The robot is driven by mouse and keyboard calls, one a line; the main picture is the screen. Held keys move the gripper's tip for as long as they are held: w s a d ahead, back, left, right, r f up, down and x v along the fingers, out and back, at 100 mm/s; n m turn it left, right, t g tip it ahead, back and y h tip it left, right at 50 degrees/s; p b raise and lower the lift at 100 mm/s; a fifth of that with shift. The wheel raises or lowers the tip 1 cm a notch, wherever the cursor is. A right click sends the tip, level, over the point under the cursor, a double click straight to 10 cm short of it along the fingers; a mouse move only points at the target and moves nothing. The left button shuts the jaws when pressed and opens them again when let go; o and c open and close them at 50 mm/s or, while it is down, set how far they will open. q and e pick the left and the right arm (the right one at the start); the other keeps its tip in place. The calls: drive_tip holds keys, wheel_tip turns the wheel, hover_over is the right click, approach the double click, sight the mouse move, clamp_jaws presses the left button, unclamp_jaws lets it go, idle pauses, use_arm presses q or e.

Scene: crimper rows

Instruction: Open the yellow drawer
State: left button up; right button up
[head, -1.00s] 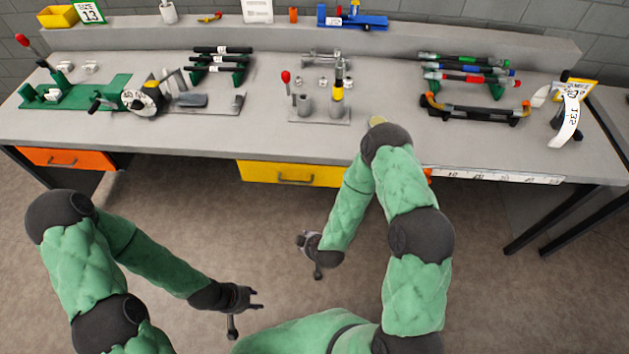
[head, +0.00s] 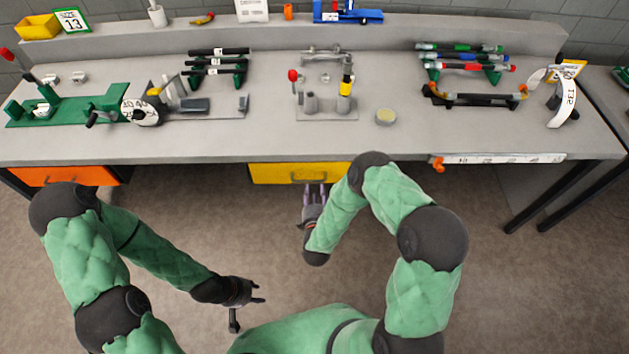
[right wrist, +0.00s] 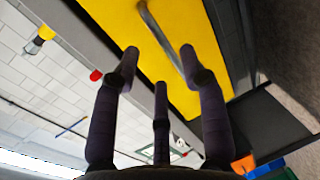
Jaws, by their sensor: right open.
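The yellow drawer (head: 272,174) is under the front edge of the workbench, near the middle, and looks shut in the head view. My left gripper (head: 258,293) is open and empty above the floor at lower left.
An orange drawer (head: 65,176) is at the bench's left end. The grey bench top (head: 270,140) overhangs the drawers. The floor before the bench is clear.

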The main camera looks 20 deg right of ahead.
sight(315, 181)
drive_tip(key=b+x, duration=0.1)
drive_tip(key=x, duration=0.6)
drive_tip(key=shift+b, duration=0.3)
drive_tip(key=shift+c, duration=0.3)
clamp_jaws()
